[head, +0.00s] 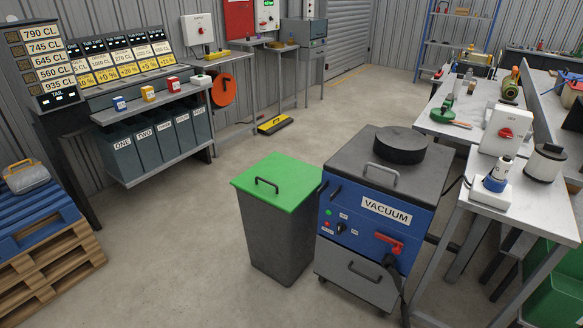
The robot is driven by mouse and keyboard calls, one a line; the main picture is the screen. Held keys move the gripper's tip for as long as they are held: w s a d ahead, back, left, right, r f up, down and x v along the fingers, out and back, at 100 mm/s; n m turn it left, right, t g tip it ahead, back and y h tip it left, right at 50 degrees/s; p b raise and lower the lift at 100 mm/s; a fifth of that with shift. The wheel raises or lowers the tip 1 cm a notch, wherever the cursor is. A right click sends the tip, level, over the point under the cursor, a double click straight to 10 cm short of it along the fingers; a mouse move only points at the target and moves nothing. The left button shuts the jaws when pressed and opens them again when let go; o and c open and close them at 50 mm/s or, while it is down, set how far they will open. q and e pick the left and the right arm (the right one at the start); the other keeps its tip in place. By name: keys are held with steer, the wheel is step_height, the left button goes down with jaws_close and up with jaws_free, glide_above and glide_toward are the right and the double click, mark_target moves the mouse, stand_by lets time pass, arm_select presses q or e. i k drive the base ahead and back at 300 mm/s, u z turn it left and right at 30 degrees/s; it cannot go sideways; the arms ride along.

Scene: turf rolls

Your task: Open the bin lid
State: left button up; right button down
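A tall grey bin (272,238) stands on the floor near the middle of the head view. Its green lid (290,195) is shut flat on top and has a dark handle (266,184) near its left side. Neither of my grippers shows in the head view.
A blue and grey vacuum machine (370,205) stands close to the bin's right side. White worktables (447,172) with tools are at the right. A blue pallet (35,217) and a shelf with labelled bins (160,141) are at the left. The floor left of the bin is clear.

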mark_target(284, 182)
steer(key=z, duration=0.4)
steer(key=i, duration=1.25)
steer(key=z, duration=0.05)
